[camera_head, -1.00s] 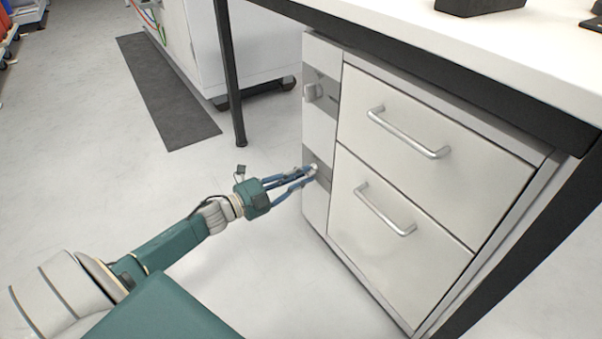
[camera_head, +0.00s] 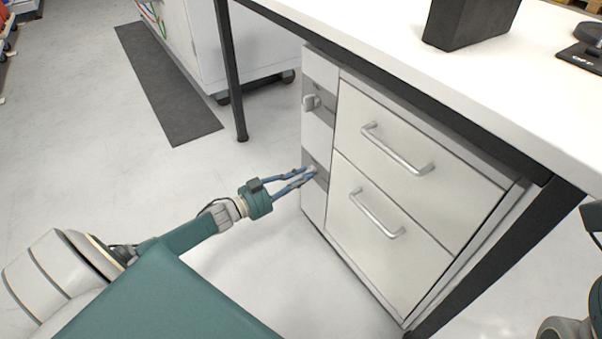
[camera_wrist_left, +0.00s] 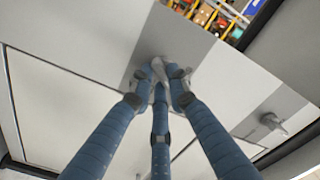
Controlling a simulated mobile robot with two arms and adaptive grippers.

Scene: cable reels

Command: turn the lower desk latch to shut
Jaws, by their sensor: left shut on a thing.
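The lower desk latch (camera_head: 312,169) is a small light knob on a grey band on the narrow side panel of the drawer cabinet. My left gripper (camera_head: 306,174) reaches it from the left, its blue fingers closed around it. In the left wrist view the fingertips (camera_wrist_left: 160,76) meet at the latch and largely hide it, so its turn angle cannot be told. The upper latch (camera_head: 311,102) sits on a higher grey band of the same panel, free of the gripper; it also shows in the left wrist view (camera_wrist_left: 270,122).
The cabinet has two drawers with bar handles (camera_head: 398,150) (camera_head: 377,212) under a white desk top (camera_head: 400,60). A black desk leg (camera_head: 231,75) stands behind the gripper. A dark mat (camera_head: 168,85) lies on the floor.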

